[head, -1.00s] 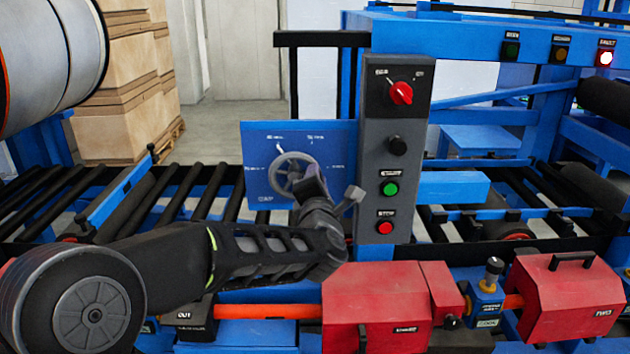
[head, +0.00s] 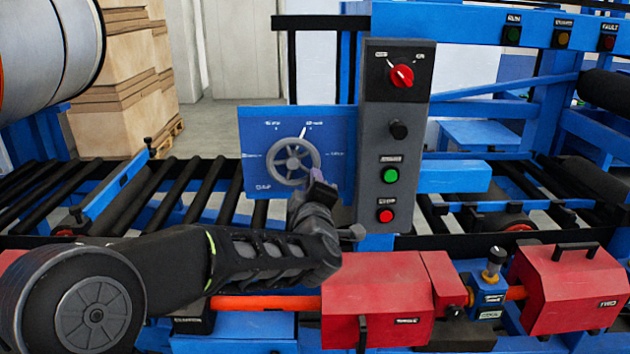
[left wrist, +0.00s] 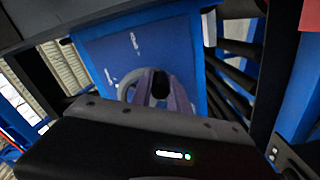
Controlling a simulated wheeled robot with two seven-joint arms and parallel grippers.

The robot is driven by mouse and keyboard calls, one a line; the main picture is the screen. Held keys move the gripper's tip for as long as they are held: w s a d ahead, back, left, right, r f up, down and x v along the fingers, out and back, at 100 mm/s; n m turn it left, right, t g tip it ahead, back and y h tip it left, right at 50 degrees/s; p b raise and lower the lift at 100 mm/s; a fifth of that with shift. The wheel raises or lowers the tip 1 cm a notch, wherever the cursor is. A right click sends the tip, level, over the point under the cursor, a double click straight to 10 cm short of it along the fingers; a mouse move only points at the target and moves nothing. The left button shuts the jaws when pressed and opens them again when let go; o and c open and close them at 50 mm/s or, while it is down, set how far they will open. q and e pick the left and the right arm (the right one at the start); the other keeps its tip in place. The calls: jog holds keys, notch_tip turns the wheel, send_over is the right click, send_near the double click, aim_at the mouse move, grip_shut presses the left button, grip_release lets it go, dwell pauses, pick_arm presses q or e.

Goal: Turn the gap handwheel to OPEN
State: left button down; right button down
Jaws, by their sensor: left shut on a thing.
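The grey spoked handwheel (head: 271,163) is mounted on a blue panel (head: 345,130) with small white labels, too small to read surely. A white pointer mark shows just above the wheel, slightly right of its top. My left gripper (head: 317,180) is at the wheel's lower right and shut on its rim; the exact contact is partly hidden by the fingers. In the left wrist view, the fingers (left wrist: 161,92) reach to the wheel (left wrist: 126,88), whose left arc shows beside them. My right gripper is in neither view.
A grey control column (head: 370,160) with a red selector (head: 401,76), green button (head: 390,175) and red button (head: 386,216) stands close right of the panel. Black rollers (head: 190,195) lie behind my arm. Red housings (head: 380,285) stand in front at lower right.

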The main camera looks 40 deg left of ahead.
aim_at(289, 185)
pick_arm(q)
jog(key=m, duration=0.1)
jog(key=f+m, duration=0.1)
jog(key=shift+s+a+f+m, duration=0.15)
jog(key=shift+s+a+m, duration=0.15)
jog(key=shift+a+m, duration=0.1)
jog(key=m, duration=0.2)
jog(key=a+m, duration=0.1)
jog(key=shift+s+f+m, duration=0.3)
jog(key=shift+s+f, duration=0.1)
jog(key=shift+s+a+f+m+p, duration=0.1)
jog(key=shift+s+a+m+p, duration=0.25)
jog(key=shift+m, duration=0.75)
jog(key=shift+s+a+r+m+p, duration=0.15)
jog(key=shift+a+m+p, duration=0.25)
jog(key=shift+m, duration=0.7)
jog(key=shift+s+a+f+m+p, duration=0.15)
jog(key=shift+s+a+m+p, duration=0.2)
jog(key=shift+m, duration=0.75)
jog(key=shift+a, duration=0.1)
jog(key=c, duration=1.3)
grip_release()
